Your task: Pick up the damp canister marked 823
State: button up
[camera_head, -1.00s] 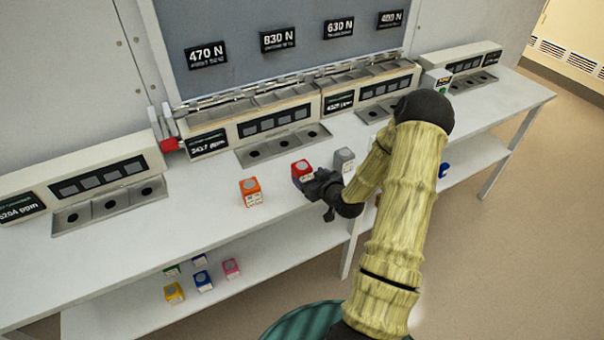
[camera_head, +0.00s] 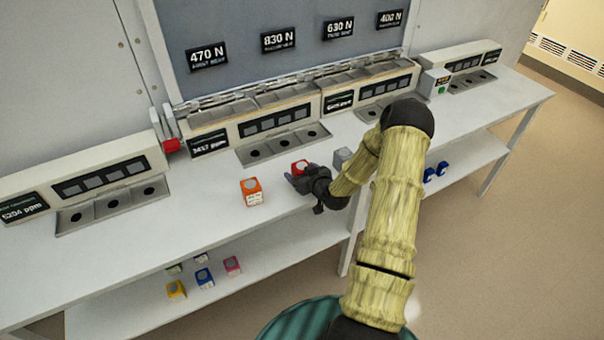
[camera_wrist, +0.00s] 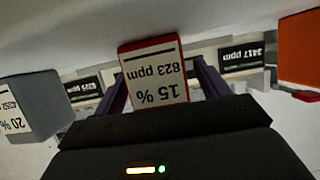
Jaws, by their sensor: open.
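The red canister (camera_head: 299,167) stands on the bench top, partly hidden by my gripper. In the wrist view, where labels appear upside down, the red canister (camera_wrist: 155,75) shows a white label reading 823 ppm and 15 %. My gripper (camera_head: 291,180) is open at the front of it. In the wrist view its two fingers (camera_wrist: 160,85) show on either side of the canister, with the canister between them. Whether the fingers touch it I cannot tell. An orange canister (camera_head: 251,191) stands to the left and a grey canister (camera_head: 342,158) to the right.
Analyser units with shallow trays (camera_head: 283,145) line the back of the bench (camera_head: 215,225). Several small canisters stand on the lower shelf (camera_head: 140,315), including a yellow one (camera_head: 176,290). Blue canisters (camera_head: 429,174) show at right. The bench front left is clear.

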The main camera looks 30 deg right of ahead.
aim_at(302, 165)
jog(key=c, duration=1.1)
jog(key=shift+r, duration=0.1)
notch_tip(302, 165, up, 10)
jog(key=shift+f+b, duration=0.1)
jog(key=shift+b, duration=0.75)
